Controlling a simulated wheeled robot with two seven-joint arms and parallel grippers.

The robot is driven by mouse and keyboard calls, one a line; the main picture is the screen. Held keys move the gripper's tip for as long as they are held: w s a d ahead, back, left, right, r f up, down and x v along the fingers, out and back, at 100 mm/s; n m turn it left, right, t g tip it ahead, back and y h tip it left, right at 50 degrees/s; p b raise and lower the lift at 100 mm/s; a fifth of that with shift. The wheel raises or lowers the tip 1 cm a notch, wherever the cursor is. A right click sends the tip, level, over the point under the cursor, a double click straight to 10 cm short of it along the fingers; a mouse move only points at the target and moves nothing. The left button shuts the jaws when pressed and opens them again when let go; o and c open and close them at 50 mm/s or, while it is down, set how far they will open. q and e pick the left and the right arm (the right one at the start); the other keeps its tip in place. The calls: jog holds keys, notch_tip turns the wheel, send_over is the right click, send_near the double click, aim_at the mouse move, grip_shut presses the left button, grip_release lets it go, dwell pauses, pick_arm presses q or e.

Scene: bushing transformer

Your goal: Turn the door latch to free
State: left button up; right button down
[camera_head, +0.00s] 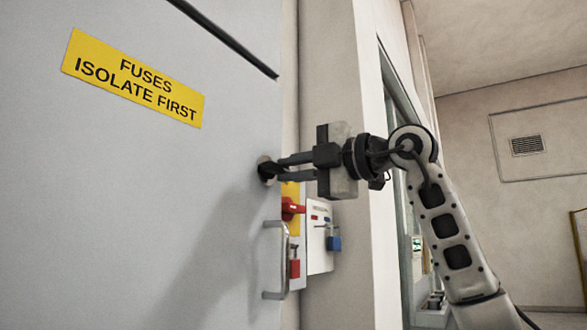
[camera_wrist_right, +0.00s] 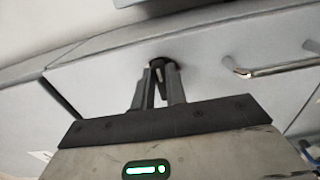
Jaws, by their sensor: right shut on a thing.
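The door latch (camera_head: 266,169) is a small dark knob on a round plate near the right edge of the grey cabinet door (camera_head: 150,200). My right gripper (camera_head: 274,168) reaches in from the right and its fingers are shut on the latch. In the right wrist view the latch (camera_wrist_right: 161,64) shows dark between the two fingertips (camera_wrist_right: 161,75). The fingers hide part of it, so I cannot tell its exact angle. The door looks closed in the head view. My left gripper is in neither view.
A metal door handle (camera_head: 278,260) stands out just below the latch. A red switch handle (camera_head: 291,208) on a yellow plate and a white board (camera_head: 320,238) with padlocks sit right of the door. A yellow "FUSES ISOLATE FIRST" label (camera_head: 133,78) is on the door's upper part.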

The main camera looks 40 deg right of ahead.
jog(key=c, duration=1.4)
grip_release()
jog(key=shift+c, duration=0.2)
pick_arm(q)
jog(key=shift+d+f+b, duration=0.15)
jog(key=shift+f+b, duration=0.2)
jog(key=shift+b, duration=0.5)
pick_arm(e)
jog(key=v, duration=1.6)
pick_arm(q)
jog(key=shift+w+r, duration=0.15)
